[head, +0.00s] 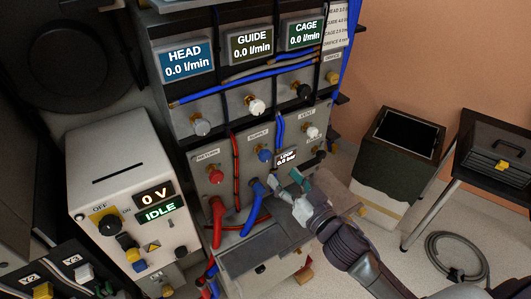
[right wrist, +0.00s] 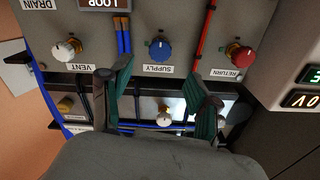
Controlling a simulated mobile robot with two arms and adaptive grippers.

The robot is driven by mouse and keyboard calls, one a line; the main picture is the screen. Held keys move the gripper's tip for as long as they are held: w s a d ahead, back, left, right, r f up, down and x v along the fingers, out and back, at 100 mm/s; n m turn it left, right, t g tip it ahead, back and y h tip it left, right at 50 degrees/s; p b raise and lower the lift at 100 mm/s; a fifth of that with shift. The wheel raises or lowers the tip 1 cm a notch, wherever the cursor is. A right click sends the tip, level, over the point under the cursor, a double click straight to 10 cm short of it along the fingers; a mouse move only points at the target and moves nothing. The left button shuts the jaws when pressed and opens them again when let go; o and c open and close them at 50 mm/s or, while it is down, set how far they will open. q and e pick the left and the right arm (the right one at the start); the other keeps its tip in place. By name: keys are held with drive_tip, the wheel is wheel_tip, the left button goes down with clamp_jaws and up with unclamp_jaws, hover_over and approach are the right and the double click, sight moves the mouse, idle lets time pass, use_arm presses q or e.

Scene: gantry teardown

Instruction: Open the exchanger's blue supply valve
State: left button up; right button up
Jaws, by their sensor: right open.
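The blue supply valve knob (head: 265,155) sits on the grey exchanger panel (head: 238,146), under a SUPPLY label and left of the LOOP 0.0 bar display (head: 286,158). My right gripper (head: 284,181) is in front of the panel, just below and right of the blue knob, apart from it. In the right wrist view, which is upside down, the blue knob (right wrist: 160,49) lies beyond and roughly between the two green-padded fingers (right wrist: 158,85). The fingers are spread and nothing is between them. My left gripper is not in view.
The red return knob (head: 215,175) is left of the blue one, the white vent knob (head: 312,131) to its right. Red (head: 218,220) and blue (head: 254,215) hoses hang below. A white control box (head: 130,190) reading 0 V, IDLE stands left. A dark bin (head: 400,165) stands right.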

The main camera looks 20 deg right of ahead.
sight(267, 158)
drive_tip(key=p+x, duration=0.2)
drive_tip(key=x, duration=0.7)
drive_tip(key=shift+w, duration=0.35)
drive_tip(key=shift+c, duration=0.3)
drive_tip(key=c, duration=1.1)
